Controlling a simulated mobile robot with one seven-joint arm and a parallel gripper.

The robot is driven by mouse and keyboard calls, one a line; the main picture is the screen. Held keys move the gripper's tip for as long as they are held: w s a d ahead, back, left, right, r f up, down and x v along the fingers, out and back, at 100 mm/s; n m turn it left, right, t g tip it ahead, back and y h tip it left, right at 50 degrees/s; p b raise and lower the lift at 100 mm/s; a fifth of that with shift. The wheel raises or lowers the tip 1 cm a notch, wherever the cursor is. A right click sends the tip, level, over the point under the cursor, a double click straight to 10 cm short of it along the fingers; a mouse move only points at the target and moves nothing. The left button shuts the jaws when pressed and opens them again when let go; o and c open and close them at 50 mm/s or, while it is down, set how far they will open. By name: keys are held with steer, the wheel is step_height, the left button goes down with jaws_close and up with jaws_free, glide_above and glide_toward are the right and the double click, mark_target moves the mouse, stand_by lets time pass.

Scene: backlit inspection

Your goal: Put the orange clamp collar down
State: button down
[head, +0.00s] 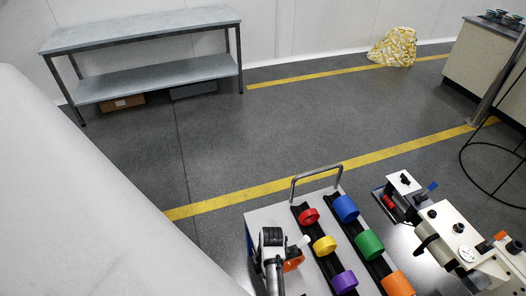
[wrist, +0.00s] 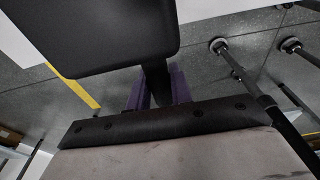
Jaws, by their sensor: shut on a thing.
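My gripper (head: 288,254) is at the bottom centre of the head view, over the left part of a white-topped surface (head: 266,219). It is shut on the orange clamp collar (head: 293,263), which shows as an orange piece just right of the black wrist, partly hidden by it. I cannot tell whether the collar touches the surface. In the wrist view, large dark and grey parts fill the frame close up, and I cannot make out the collar there.
Two black rails right of my gripper hold coloured rings: red (head: 308,216), yellow (head: 324,245), purple (head: 344,281), blue (head: 345,208), green (head: 369,243) and a larger orange one (head: 397,284). A metal handle (head: 317,172) rises at the far edge. White equipment (head: 462,238) stands right.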

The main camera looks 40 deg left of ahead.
steer(key=shift+f, duration=2.2)
steer(key=c, duration=1.3)
jaws_free()
steer(key=shift+f, duration=0.1)
steer(key=shift+o, duration=0.2)
